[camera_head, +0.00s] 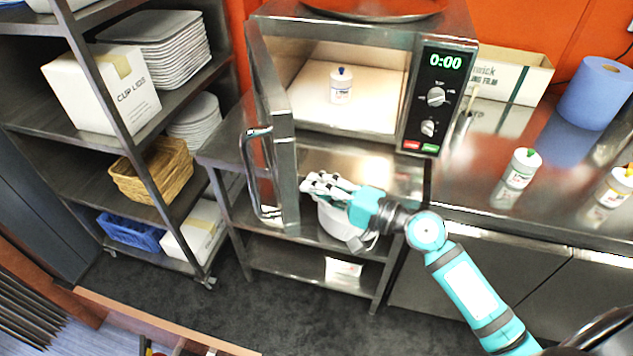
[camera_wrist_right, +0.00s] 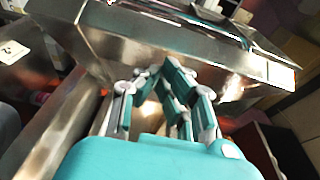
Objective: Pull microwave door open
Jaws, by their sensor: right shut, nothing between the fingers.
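The microwave (camera_head: 370,35) stands on a steel table, its display reading 0:00. Its door (camera_head: 272,120) is swung wide open to the left, with the long metal handle (camera_head: 258,175) on the door's outer side. A white bottle with a dark blue cap (camera_head: 341,86) stands inside the cavity. My right gripper (camera_head: 308,184) is at the lower inner side of the open door, close to its edge; I cannot tell whether it touches. It is shut and empty. The right wrist view shows its fingers (camera_wrist_right: 157,75) in front of the steel door (camera_wrist_right: 150,35). My left gripper is not in view.
A shelf rack with a cup box (camera_head: 103,90), plates and a basket (camera_head: 155,172) stands left of the door. On the right counter are a green-capped bottle (camera_head: 521,168), a yellow-capped bottle (camera_head: 614,187) and a blue roll (camera_head: 594,92). A white pot (camera_head: 340,222) sits below my gripper.

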